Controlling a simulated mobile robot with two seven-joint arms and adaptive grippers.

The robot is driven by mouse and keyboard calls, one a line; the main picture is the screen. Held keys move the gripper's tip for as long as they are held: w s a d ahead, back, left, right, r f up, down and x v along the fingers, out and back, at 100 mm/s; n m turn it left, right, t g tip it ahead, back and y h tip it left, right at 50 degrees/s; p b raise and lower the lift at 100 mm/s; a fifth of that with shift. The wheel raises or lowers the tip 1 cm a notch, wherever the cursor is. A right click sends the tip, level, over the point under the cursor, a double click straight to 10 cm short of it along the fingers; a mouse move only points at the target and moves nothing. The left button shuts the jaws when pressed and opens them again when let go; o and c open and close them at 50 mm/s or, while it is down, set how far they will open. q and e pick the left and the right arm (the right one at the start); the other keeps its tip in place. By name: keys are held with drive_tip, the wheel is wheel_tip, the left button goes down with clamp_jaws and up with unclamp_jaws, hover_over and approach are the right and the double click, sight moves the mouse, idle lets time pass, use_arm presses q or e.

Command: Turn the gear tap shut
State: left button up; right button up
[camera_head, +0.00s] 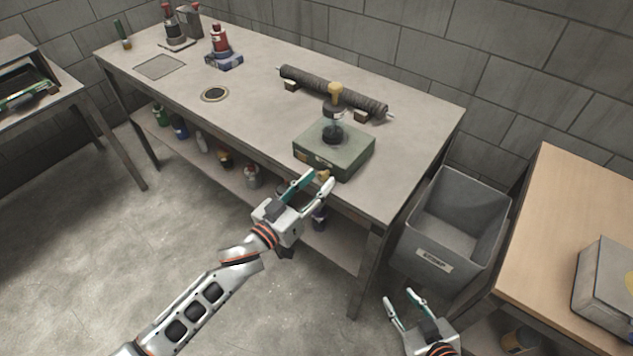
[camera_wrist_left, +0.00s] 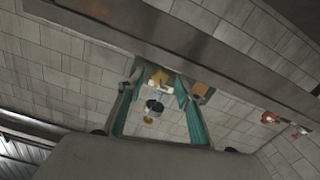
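A green box (camera_head: 318,158) stands near the front edge of the long workbench. A dark fitting (camera_head: 333,131) with a yellow knob (camera_head: 336,90) rises from its top. A small brass-coloured piece (camera_head: 323,174), which looks like the tap, shows low on its front. My left gripper (camera_head: 312,183) is open at the bench's front edge, its fingertips close by this piece. Contact cannot be told. In the left wrist view, yellowish and dark parts (camera_wrist_left: 155,105) show between the spread teal fingers. My right gripper (camera_head: 404,300) is open and empty, low at the bottom.
A dark mesh roller (camera_head: 330,90) lies behind the box on the workbench (camera_head: 200,95). Bottles stand on the shelf below. A grey bin (camera_head: 455,225) stands to the right, beside a wooden table (camera_head: 580,190). The bench left of the box is mostly clear.

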use_arm(q)
drive_tip(key=shift+w+d, duration=0.1)
clamp_jaws()
drive_tip(key=m+p, duration=0.1)
drive_tip(key=m, duration=0.1)
drive_tip(key=shift+r+m, duration=0.1)
drive_tip(key=shift+m, duration=0.2)
drive_tip(key=shift+m+p, duration=0.3)
drive_tip(key=shift+m, duration=1.1)
unclamp_jaws()
